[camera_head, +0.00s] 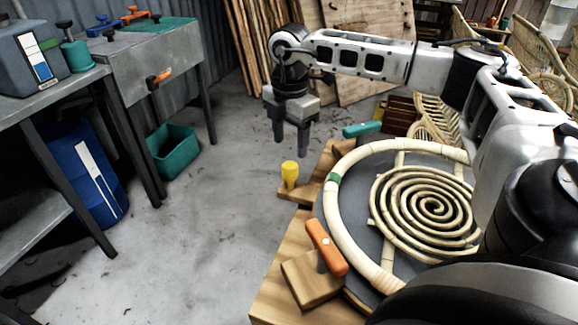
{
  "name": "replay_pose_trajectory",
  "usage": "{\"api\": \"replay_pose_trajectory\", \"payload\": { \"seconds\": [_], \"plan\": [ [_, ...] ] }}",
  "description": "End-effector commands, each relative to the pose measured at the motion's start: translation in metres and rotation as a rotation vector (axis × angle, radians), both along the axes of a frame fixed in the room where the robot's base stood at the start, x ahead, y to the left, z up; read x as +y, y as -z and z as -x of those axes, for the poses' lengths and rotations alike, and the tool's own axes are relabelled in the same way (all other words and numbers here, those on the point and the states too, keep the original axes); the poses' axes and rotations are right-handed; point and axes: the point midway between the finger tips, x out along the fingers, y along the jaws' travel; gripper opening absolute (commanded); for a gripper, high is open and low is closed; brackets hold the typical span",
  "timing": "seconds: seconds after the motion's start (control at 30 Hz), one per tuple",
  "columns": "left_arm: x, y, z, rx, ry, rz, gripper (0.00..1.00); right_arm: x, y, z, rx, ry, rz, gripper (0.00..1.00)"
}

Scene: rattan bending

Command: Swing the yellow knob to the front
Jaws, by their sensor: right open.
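The yellow knob (290,174) stands upright on a small wooden block at the left edge of the wooden workbench (274,290). My right gripper (291,146) points down above and slightly behind the knob in the picture. Its two fingers are apart with nothing between them, and it does not appear to touch the knob. My right arm reaches in from the right across the top of the view. My left gripper does not show.
A rattan ring with a spiral (428,208) lies on a dark round plate. An orange handle (326,247) and a teal handle (361,129) sit around it. A metal table (150,60), a green bin (173,152) and a blue barrel (85,170) stand left. Open floor lies between.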

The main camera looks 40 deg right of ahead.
Motion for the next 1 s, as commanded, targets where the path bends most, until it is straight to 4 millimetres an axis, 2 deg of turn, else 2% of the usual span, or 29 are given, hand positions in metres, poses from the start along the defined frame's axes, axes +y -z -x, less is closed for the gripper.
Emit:
{"api": "replay_pose_trajectory", "payload": {
  "seconds": [0.03,0.2,0.4,0.53,0.8,0.83,1.0],
  "plan": [
    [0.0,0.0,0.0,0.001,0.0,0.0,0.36,0.0,0.013,0.001,0.005,0.0,0.0,0.56],
    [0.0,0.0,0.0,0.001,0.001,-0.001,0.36,0.0,0.047,0.001,0.004,0.0,-0.001,0.56],
    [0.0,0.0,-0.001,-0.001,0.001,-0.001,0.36,0.0,0.072,0.0,0.001,-0.001,-0.001,0.56],
    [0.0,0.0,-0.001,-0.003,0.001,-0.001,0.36,0.0,0.079,0.0,0.001,-0.002,-0.001,0.56],
    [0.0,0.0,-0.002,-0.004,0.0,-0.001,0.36,0.0,0.081,0.0,0.0,-0.001,-0.002,0.56],
    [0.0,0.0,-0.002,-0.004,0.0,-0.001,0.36,0.0,0.08,0.0,0.0,-0.001,-0.002,0.53],
    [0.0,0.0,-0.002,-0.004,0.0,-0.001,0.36,0.0,0.08,0.0,0.0,-0.001,-0.002,0.06]
  ]
}}
